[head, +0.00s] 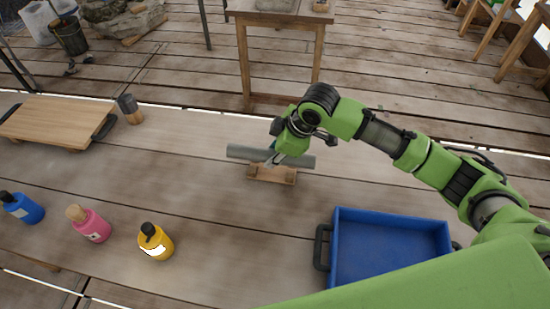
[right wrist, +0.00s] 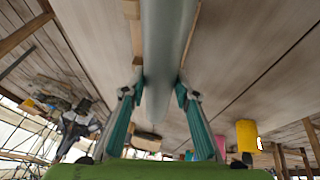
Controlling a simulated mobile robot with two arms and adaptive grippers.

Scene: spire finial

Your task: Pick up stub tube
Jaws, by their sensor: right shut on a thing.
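The stub tube (head: 243,152) is a plain grey cylinder lying roughly level, left to right, in the middle of the table in the head view. It sits at or just above a small wooden cradle (head: 272,176); I cannot tell whether they touch. My right gripper (head: 273,158) reaches it from above and is shut on its middle. In the right wrist view the tube (right wrist: 167,45) runs between the two teal-and-grey fingers of my right gripper (right wrist: 158,92), one on each side. My left gripper is not in view.
A blue tray (head: 334,250) with dark handles stands at the front right. Blue (head: 23,209), pink (head: 94,227) and yellow (head: 156,245) bottles stand front left. A wooden board (head: 55,117) and a dark-topped wooden piece (head: 130,109) lie back left. The table between is clear.

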